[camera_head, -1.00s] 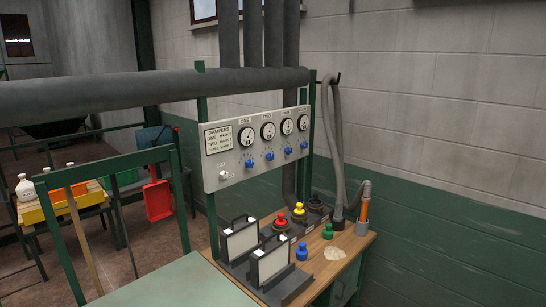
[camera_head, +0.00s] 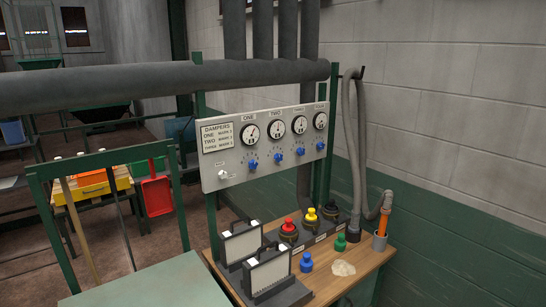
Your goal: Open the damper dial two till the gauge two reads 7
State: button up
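A grey damper panel (camera_head: 235,175) stands above a wooden bench, with a row of several round gauges and blue dials. Gauge two (camera_head: 276,128) is second from the left, under the label TWO; its reading is too small to tell. Damper dial two (camera_head: 278,155) is the blue knob below it. Gauge one (camera_head: 249,133) and its blue dial (camera_head: 252,166) are to the left. A label plate (camera_head: 216,136) on the panel lists dampers one, two and three with marks. My gripper is not in view.
The wooden bench (camera_head: 335,287) holds two framed white panels, red, yellow and black-topped fittings, blue (camera_head: 306,262) and green (camera_head: 340,243) bottles, and a hose. A thick grey pipe (camera_head: 150,83) crosses above the panel. A green frame (camera_head: 100,165) stands at left front.

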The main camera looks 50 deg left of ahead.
aim_at(278, 157)
jog(key=u, duration=0.2)
jog(key=i, duration=0.7)
jog(key=u, duration=1.1)
jog(key=i, duration=0.85)
jog(key=u, duration=0.5)
jog(key=k, duration=0.9)
jog(key=u, duration=0.15)
jog(key=i, duration=0.4)
jog(key=z, duration=0.05)
